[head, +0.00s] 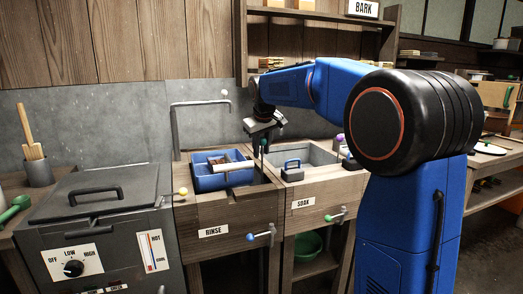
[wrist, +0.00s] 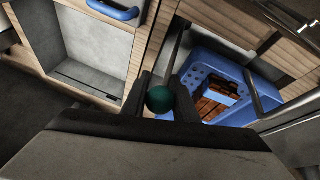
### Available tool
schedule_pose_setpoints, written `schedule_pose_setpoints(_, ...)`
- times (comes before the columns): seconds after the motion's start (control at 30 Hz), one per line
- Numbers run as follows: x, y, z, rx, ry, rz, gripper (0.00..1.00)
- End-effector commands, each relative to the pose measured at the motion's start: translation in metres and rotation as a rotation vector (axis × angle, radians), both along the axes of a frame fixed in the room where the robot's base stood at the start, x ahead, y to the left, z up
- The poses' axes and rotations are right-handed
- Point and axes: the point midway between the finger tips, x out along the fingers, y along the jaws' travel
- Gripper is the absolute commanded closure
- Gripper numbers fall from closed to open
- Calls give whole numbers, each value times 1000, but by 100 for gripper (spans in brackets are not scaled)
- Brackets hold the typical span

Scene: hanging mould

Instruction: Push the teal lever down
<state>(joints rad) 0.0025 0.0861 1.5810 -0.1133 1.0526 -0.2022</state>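A dark teal round knob (wrist: 160,99), the end of the teal lever, sits between the two dark fingers of my gripper (wrist: 162,94) in the wrist view. The fingers are apart, one on each side of the knob, with little or no gap visible. I cannot tell whether they press on it. A thin grey rod runs upward in the picture behind the knob. In the head view my gripper (head: 263,140) points down at the back, between the rinse and soak basins.
A blue tray (head: 207,182) with brown pieces sits in the rinse station, left of my gripper. A blue-handled block (head: 292,171) stands at the soak basin (head: 318,156). A grey tap pipe (head: 174,128) rises at the left. Blue (head: 250,237) and green (head: 328,218) knobs stick out in front.

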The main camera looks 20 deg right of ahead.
Motion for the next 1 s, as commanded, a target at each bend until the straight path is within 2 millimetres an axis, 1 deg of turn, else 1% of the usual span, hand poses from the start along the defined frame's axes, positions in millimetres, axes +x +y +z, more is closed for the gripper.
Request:
schedule_pose_setpoints(0.13,0,0,0,0,0,0,100)
schedule_pose_setpoints(0.2,0,0,-5,0,1,0,100)
schedule_pose_setpoints(0.27,0,0,-12,0,2,0,100)
schedule_pose_setpoints(0.4,0,0,-35,-1,3,0,100)
schedule_pose_setpoints(0.47,0,0,-43,0,2,0,100)
schedule_pose_setpoints(0.73,0,0,-46,0,4,0,100)
schedule_pose_setpoints(0.77,-1,0,-47,0,5,-1,69)
schedule_pose_setpoints(0.8,0,0,-47,1,5,0,60)
schedule_pose_setpoints(0.83,0,0,-46,0,4,0,56)
schedule_pose_setpoints(1.0,0,0,-45,1,2,0,56)
